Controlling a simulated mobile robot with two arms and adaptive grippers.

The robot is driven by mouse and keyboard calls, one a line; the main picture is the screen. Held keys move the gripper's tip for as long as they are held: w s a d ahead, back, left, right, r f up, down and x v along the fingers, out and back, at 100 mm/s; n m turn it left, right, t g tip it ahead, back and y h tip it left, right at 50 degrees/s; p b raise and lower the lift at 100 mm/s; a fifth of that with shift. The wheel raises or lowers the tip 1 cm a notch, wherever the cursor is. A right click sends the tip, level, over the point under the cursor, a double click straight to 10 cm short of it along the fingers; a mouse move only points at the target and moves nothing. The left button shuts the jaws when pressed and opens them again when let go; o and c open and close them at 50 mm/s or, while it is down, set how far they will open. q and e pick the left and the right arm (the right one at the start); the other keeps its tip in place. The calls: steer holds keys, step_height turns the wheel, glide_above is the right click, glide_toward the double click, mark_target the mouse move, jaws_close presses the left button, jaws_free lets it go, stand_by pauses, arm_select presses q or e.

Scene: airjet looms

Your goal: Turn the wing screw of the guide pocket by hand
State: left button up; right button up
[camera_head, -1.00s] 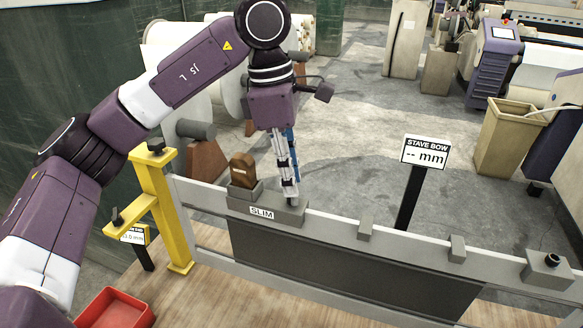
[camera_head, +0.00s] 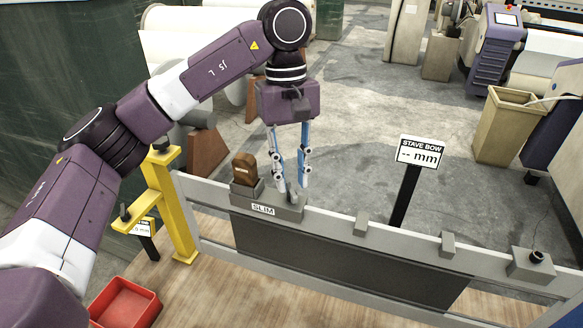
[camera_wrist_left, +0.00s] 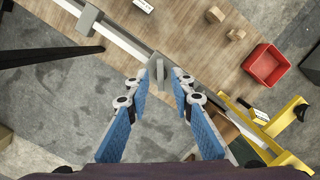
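The guide pocket is a grey block marked SLIM (camera_head: 264,210) on the long rail. The small grey wing screw (camera_head: 293,197) stands at its right part, partly hidden by my fingers. In the left wrist view the thin wing (camera_wrist_left: 160,69) shows between the fingertips. My left gripper (camera_head: 291,190) points down from above, with its two fingers apart, one on each side of the wing screw. In the left wrist view my left gripper (camera_wrist_left: 160,78) is open, with a gap between tips and wing; contact cannot be made out. My right gripper is not in view.
A brown wooden piece (camera_head: 244,168) sits in the holder left of the screw. A yellow bracket (camera_head: 166,205) stands at the rail's left end. A red tray (camera_head: 124,305) lies front left. The STAVE BOW sign (camera_head: 420,153) stands behind the rail, with open floor around it.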

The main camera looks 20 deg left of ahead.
arm_select(q)
steer(key=shift+f, duration=0.15)
steer(key=shift+f+b, duration=0.8)
steer(key=shift+f, duration=0.1)
jaws_close()
